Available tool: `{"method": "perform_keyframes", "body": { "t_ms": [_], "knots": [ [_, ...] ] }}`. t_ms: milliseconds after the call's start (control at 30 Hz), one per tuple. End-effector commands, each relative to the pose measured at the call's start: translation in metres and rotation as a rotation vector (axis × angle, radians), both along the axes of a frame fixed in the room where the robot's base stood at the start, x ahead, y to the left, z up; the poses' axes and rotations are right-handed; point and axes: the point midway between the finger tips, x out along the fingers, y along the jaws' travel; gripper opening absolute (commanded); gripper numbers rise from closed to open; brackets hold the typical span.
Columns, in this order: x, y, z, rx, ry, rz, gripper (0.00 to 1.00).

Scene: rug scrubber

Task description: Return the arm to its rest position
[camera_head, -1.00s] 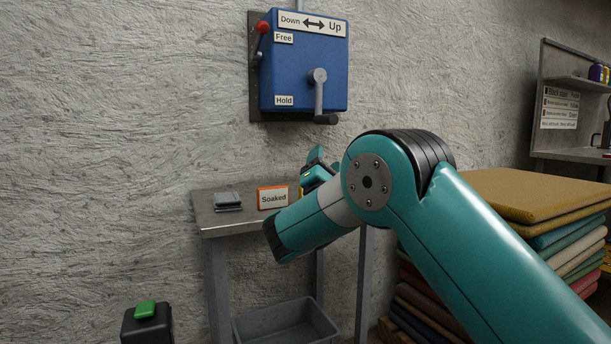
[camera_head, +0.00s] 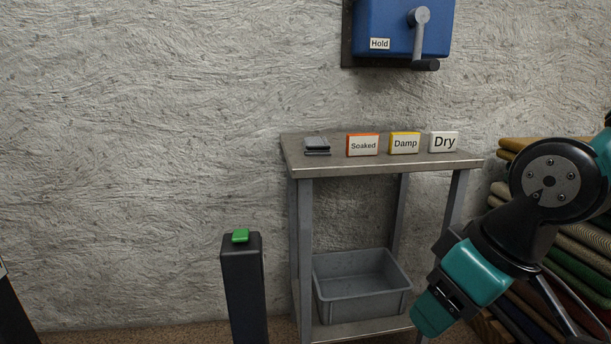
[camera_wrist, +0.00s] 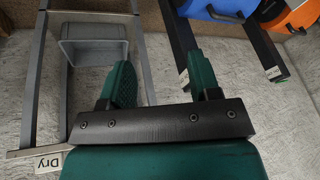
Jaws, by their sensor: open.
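My arm reaches in from the right edge of the head view and bends down at a dark joint. The teal wrist end (camera_head: 470,275) hangs in front of the right side of the metal table (camera_head: 300,162). In the wrist view my gripper (camera_wrist: 165,80) has its two green fingers wide apart with nothing between them. It touches nothing that I can see.
Soaked (camera_head: 363,145), Damp (camera_head: 404,143) and Dry (camera_head: 443,142) signs stand on the table. A grey bin (camera_head: 362,287) sits on its lower shelf. A blue crank box (camera_head: 385,25) hangs above. A green-topped post (camera_head: 243,285) stands left; stacked rugs (camera_head: 580,240) are right.

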Motion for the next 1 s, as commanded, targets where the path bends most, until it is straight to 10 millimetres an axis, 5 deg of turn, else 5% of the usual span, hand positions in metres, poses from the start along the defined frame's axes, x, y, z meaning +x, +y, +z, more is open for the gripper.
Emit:
{"method": "perform_keyframes", "body": {
  "t_ms": [167,200,567,1000],
  "knots": [
    [-0.085,0.008,-0.002,0.044,0.215,0.056,0.57],
    [-0.079,0.008,0.021,0.044,0.207,0.051,0.57],
    [-0.077,0.008,0.124,0.043,0.202,0.051,0.57],
    [-0.076,0.008,0.289,0.043,0.201,0.051,0.57]
  ]
}}
